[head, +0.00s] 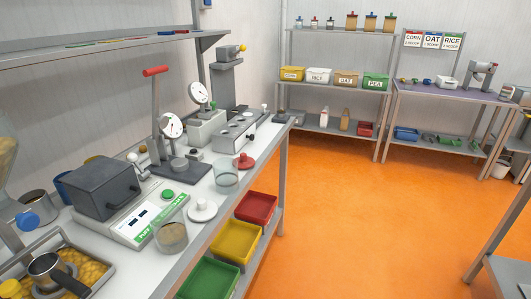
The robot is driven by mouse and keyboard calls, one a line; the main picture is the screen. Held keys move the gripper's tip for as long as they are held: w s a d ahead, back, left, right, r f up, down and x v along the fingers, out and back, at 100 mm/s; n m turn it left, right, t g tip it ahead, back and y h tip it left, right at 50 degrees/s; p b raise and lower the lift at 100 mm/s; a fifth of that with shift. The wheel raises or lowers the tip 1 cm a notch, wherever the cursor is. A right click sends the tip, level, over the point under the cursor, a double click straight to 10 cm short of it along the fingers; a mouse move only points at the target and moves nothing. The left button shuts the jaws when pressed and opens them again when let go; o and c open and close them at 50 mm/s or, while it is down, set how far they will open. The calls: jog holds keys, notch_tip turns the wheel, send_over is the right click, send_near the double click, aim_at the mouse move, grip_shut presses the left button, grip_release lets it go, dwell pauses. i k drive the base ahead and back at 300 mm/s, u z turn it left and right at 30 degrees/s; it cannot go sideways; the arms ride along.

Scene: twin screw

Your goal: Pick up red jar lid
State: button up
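A red jar lid (244,162) with a knob on top lies on the light workbench top (196,184), near its right edge. An open clear jar (226,178) stands just in front of it and seems to overlap the lid's lower left edge in the picture; I cannot tell whether they touch. A white knobbed lid (202,212) lies closer to me on the same bench. A second clear jar (172,240) with brown contents stands beside the white lid. My gripper is not in view.
A scale (140,222), a dark box (102,188), a red-handled press (156,110) and dial gauges crowd the bench's left and back. A silver block with round holes (238,132) stands behind the red lid. Red, yellow and green bins (235,242) sit below the bench edge. Orange floor (360,220) is open to the right.

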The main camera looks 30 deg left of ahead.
aim_at(244, 162)
jog(key=z, duration=0.35)
jog(key=i, duration=0.25)
jog(key=u, duration=2.5)
jog(key=i, duration=0.9)
jog(key=z, duration=0.2)
jog(key=k, duration=0.7)
jog(key=u, duration=0.2)
jog(key=i, duration=0.55)
